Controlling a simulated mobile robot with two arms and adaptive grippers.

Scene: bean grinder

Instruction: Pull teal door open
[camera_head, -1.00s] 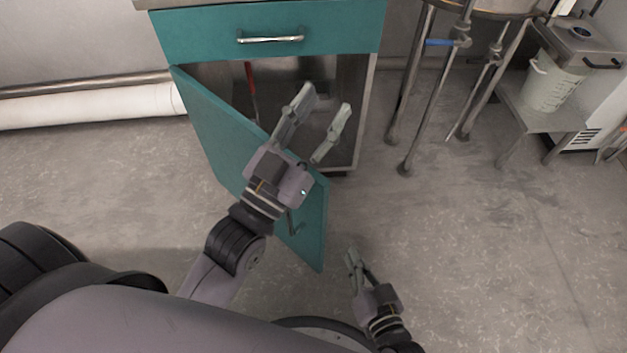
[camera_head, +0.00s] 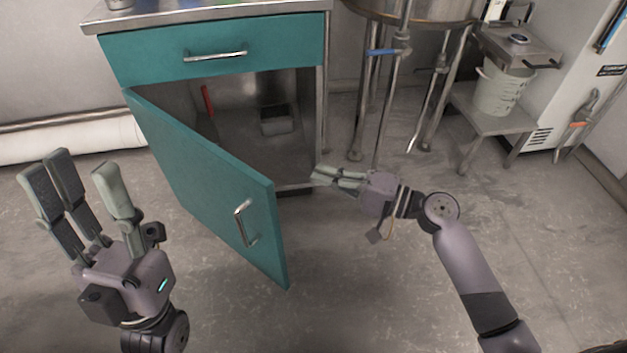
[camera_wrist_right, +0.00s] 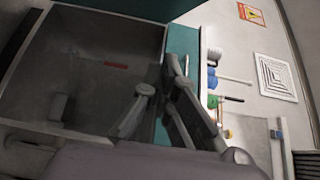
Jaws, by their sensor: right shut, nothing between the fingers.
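The teal door (camera_head: 205,180) of the cabinet stands partly open, swung out from its left edge toward me. Its silver handle (camera_head: 243,222) is on the outer face near the free edge. My left gripper (camera_head: 85,190) is open and empty, left of the door and apart from it. My right gripper (camera_head: 318,175) is shut and empty, right of the door's free edge, by the cabinet's right front corner. Its fingers also show in the right wrist view (camera_wrist_right: 165,90), with the cabinet interior to their left. No gripper holds the handle.
Inside the cabinet are a metal container (camera_head: 276,120) and a red object (camera_head: 206,100). A shut teal drawer (camera_head: 215,52) is above. A metal-legged stand (camera_head: 390,80) and a low table with a pale bucket (camera_head: 502,90) stand to the right. The floor in front is clear.

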